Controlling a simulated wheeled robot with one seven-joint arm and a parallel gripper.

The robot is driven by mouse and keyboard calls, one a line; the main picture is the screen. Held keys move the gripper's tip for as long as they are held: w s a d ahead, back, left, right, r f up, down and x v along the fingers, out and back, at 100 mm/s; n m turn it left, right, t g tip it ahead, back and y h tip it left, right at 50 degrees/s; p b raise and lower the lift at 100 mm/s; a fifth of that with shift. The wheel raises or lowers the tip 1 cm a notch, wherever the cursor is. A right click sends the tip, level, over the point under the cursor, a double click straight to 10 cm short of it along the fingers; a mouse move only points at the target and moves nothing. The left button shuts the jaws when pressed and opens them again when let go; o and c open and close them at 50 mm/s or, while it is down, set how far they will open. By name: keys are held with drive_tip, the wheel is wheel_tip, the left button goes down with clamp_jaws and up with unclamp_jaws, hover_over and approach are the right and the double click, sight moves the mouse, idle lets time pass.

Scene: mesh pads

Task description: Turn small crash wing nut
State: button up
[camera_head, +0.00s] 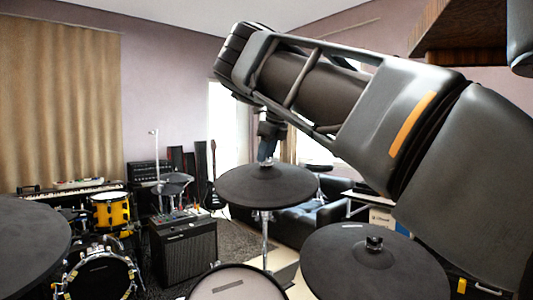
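A dark round cymbal pad (268,187) stands on a chrome stand near the middle of the view. My arm reaches in from the right, and my gripper (266,156) points down over the centre of this pad. The fingertips are at or just above the pad's middle, where a wing nut would sit; the gripper hides that spot. I cannot tell whether the fingers are open or shut, or touching anything. A second dark cymbal pad (375,272) at the lower right has a black wing nut (374,243) on its centre, clear of my gripper. I cannot tell which pad is the small crash.
Another dark pad (30,245) fills the lower left edge. A pale mesh drum pad (240,284) is at the bottom middle. A black amplifier (185,250), a yellow drum (111,211) and a keyboard (75,200) stand behind. A wooden shelf (460,30) hangs at the upper right.

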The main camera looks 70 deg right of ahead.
drive_tip(key=p+v, duration=0.2)
drive_tip(key=v, duration=0.6)
drive_tip(key=shift+s, duration=0.1)
idle(0.5)
